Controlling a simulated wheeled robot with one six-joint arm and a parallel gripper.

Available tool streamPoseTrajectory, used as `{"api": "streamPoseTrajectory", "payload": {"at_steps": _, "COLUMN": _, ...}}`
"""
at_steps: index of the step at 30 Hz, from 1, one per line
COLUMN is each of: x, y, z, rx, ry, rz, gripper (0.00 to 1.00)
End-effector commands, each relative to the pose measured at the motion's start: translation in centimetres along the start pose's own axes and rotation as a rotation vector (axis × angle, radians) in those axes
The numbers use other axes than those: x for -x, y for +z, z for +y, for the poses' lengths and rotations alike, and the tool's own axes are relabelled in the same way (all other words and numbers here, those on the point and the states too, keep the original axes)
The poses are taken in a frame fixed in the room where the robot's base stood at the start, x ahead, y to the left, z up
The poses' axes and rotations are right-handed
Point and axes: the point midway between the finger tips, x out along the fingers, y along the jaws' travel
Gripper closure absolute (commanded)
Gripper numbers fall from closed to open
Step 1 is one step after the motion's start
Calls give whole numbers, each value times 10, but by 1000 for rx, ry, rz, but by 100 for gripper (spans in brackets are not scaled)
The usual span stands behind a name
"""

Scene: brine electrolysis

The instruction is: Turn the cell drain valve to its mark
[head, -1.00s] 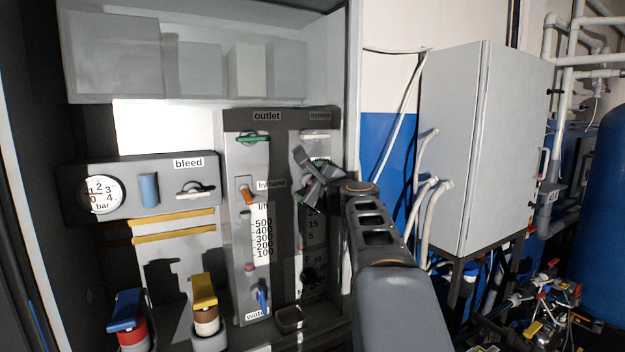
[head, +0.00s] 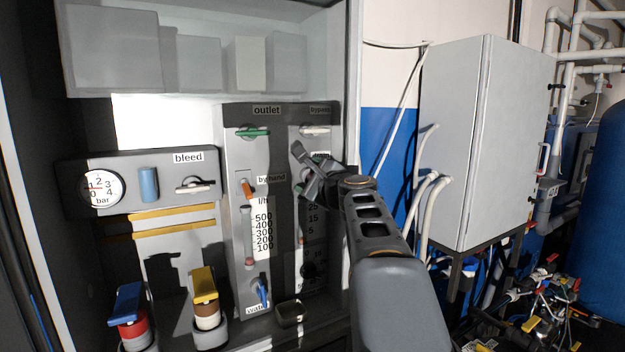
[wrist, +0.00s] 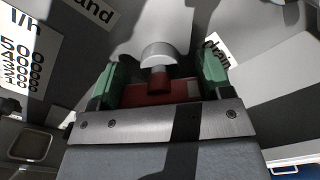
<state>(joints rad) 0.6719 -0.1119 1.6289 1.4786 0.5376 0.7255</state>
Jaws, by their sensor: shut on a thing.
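The cell drain valve's red handle (wrist: 150,95) is between the green-padded fingers in the wrist view, below a rounded grey stem cap (wrist: 158,52). My gripper (wrist: 157,82) is shut on this handle, with one pad at each side. A label reading partly "drain" (wrist: 217,50) shows beside the right finger. In the head view my gripper (head: 312,172) is at the right column of the grey panel, below the bypass valve, and hides the drain handle. I cannot make out the valve's mark.
The grey panel (head: 235,150) also carries a green outlet handle (head: 253,132), a white bypass handle (head: 314,131), an orange by-hand handle (head: 248,190) and a blue water handle (head: 262,292). A small grey cup (head: 290,313) stands below. A grey cabinet (head: 480,140) is right of my arm.

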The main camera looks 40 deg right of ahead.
Motion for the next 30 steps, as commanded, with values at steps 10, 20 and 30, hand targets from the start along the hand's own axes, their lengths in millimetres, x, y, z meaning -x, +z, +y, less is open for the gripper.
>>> {"api": "streamPoseTrajectory", "payload": {"at_steps": 10, "x": 0, "y": -3, "z": 5, "rx": 219, "ry": 0, "rz": -2, "gripper": 51}}
{"api": "streamPoseTrajectory", "payload": {"at_steps": 20, "x": 0, "y": -2, "z": 4, "rx": 459, "ry": 0, "rz": -2, "gripper": 51}}
{"api": "streamPoseTrajectory", "payload": {"at_steps": 30, "x": 0, "y": -1, "z": 2, "rx": 603, "ry": 0, "rz": -1, "gripper": 51}}
